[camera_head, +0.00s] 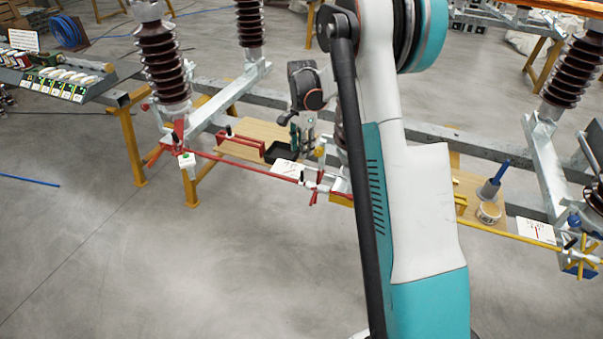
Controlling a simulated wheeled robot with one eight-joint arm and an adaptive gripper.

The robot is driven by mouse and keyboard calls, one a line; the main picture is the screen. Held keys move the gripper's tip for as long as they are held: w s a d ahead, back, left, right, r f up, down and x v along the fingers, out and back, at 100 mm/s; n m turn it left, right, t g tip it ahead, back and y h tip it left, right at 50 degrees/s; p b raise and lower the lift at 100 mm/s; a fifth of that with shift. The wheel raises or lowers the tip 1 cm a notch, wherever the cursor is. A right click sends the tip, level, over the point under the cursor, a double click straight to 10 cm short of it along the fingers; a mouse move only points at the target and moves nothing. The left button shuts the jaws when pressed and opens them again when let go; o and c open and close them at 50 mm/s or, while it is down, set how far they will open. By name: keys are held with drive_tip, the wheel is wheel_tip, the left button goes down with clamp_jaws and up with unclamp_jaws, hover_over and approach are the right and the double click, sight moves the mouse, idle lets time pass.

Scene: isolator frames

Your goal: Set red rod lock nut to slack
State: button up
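The red rod (240,166) runs slantwise from a red-handled clamp (176,142) at the left to a metal coupling (317,181) with red prongs near the middle. I cannot tell for certain which fitting is the lock nut, nor its setting. My gripper (302,138) hangs below the dark wrist, in front of the wooden shelf and above the rod in the picture. It looks apart from the rod. Its fingers are too small to read as open or shut. My arm hides what lies right of the coupling.
A red tool (232,141) and black tray (280,152) lie on the shelf. A yellow rod (505,233) runs right. Brown insulators (163,62) rise behind. The front floor is clear.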

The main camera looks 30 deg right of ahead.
sight(302, 180)
wheel_tip(302, 180, down, 12)
drive_tip(key=shift+f+b, duration=0.1)
drive_tip(key=shift+b, duration=1.15)
clamp_jaws()
